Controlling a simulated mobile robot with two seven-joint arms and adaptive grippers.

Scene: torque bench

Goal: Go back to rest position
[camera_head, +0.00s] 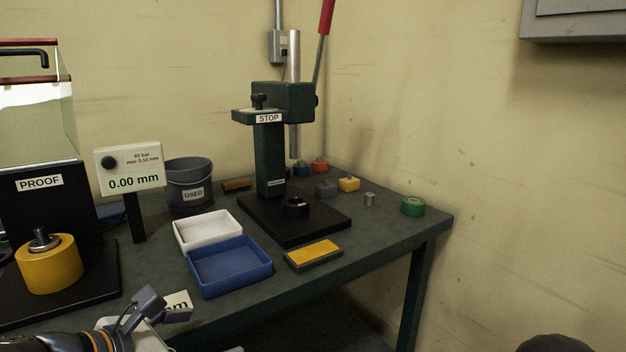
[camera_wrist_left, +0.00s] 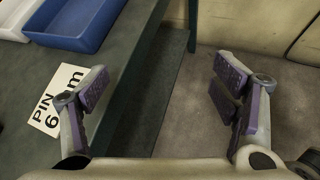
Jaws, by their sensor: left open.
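My left gripper (camera_head: 150,305) is at the lower left of the head view, at the front edge of the bench, below the blue tray. In the left wrist view the left gripper (camera_wrist_left: 163,85) is open, its purple-padded fingers wide apart, with nothing between them. Below that gap are the bench's front edge and the floor. A white card with "PIN" lettering (camera_wrist_left: 56,98) lies on the bench beside the left finger; it is partly hidden by the gripper in the head view (camera_head: 178,303). My right gripper does not show.
The bench (camera_head: 225,305) carries a blue tray (camera_head: 230,266), white tray (camera_head: 208,230), press marked STOP (camera_head: 270,160), grey bucket (camera_head: 189,185), yellow-topped block (camera_head: 314,255) and PROOF stand (camera_head: 50,205) with a yellow cylinder (camera_head: 50,264). Floor (camera_wrist_left: 205,130) in front of the bench is clear.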

